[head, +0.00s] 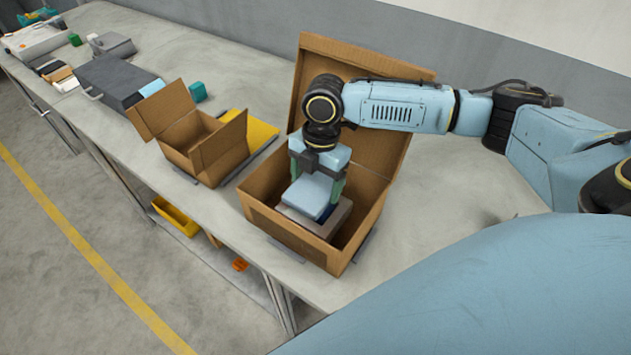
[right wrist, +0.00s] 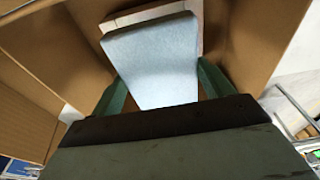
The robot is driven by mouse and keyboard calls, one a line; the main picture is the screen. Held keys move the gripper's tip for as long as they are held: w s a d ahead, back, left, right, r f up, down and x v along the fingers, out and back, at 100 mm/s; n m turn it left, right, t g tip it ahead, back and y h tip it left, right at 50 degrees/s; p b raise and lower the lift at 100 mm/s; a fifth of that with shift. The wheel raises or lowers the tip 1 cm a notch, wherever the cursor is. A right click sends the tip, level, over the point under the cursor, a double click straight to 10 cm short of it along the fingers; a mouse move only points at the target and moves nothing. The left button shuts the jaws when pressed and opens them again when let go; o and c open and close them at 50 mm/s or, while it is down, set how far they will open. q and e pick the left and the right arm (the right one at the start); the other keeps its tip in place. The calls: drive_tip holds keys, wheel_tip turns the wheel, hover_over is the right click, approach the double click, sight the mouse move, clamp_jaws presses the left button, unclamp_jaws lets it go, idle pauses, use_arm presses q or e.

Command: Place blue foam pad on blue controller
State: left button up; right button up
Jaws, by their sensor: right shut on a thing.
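The blue foam pad (head: 309,192) is a light blue slab inside the large open cardboard box (head: 292,232). My right gripper (head: 318,190) reaches down into this box and is shut on the pad, one green finger on each side. The pad also shows between the fingers in the right wrist view (right wrist: 155,62). Under the pad is a grey-brown block with a dark blue part (head: 327,212), which may be the blue controller; most of it is hidden. I cannot tell whether the pad touches it. My left gripper is not in view.
A smaller open cardboard box (head: 203,150) stands to the left, beside a yellow item (head: 262,131). A dark grey case (head: 115,82) and several small items lie farther left on the grey bench (head: 225,60). The large box's raised flap stands behind my right arm.

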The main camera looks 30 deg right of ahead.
sight(320, 179)
drive_tip(key=shift+f, duration=0.2)
drive_tip(key=o, duration=0.9)
drive_tip(key=shift+o, duration=0.2)
wheel_tip(320, 179, up, 12)
drive_tip(key=d, duration=0.1)
drive_tip(key=shift+w+d, duration=0.35)
